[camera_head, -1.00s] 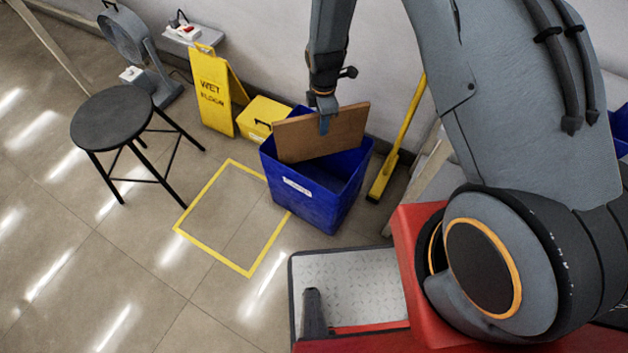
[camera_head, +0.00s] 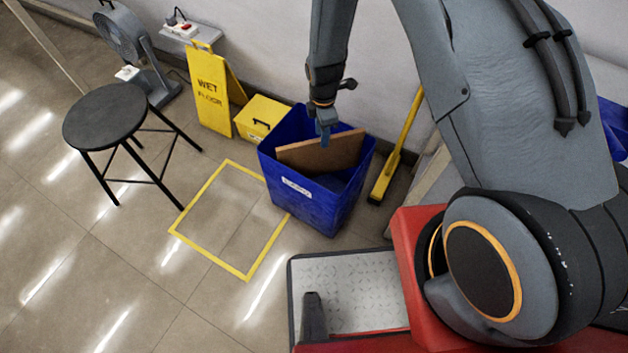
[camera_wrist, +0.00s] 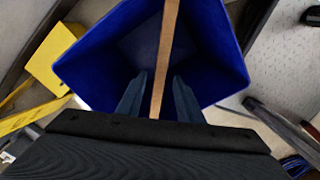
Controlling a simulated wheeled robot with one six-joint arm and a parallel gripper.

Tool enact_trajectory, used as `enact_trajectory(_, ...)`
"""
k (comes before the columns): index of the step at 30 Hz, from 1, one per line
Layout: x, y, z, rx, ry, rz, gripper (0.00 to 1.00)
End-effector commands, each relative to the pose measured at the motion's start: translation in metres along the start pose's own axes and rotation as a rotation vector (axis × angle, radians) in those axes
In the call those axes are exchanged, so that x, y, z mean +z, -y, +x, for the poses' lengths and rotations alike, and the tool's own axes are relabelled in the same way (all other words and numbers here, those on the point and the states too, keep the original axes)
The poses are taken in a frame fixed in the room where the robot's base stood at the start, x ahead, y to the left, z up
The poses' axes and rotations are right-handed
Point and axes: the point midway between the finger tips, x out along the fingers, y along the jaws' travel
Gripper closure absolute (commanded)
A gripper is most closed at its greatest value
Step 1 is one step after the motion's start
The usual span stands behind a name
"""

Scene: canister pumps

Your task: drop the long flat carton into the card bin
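The long flat carton (camera_head: 340,152) is a thin brown board. It stands on edge, slightly tilted, inside the blue card bin (camera_head: 318,212), with its top edge near rim height. The wrist view shows it edge-on as a narrow tan strip (camera_wrist: 167,42) across the blue bin (camera_wrist: 95,62). My gripper (camera_head: 325,141) points down over the bin at the carton's upper edge. In the wrist view my gripper (camera_wrist: 160,84) is open, its fingers apart on either side of the carton with gaps visible. The carton's lower part is hidden by the bin wall.
A yellow box (camera_head: 262,118) and a wet floor sign (camera_head: 208,90) stand left of the bin. A yellow-handled broom (camera_head: 398,150) is at its right. A black stool (camera_head: 105,115) stands at the left. The yellow-outlined floor square (camera_head: 228,215) is empty.

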Motion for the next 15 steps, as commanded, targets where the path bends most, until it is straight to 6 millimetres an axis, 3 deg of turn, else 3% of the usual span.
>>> enact_trajectory(10, 0.0, 0.0, -0.003, 0.0, 0.0, 0.0, 0.64)
enact_trajectory(15, 0.0, -0.001, -0.023, 0.002, 0.0, 0.0, 0.64)
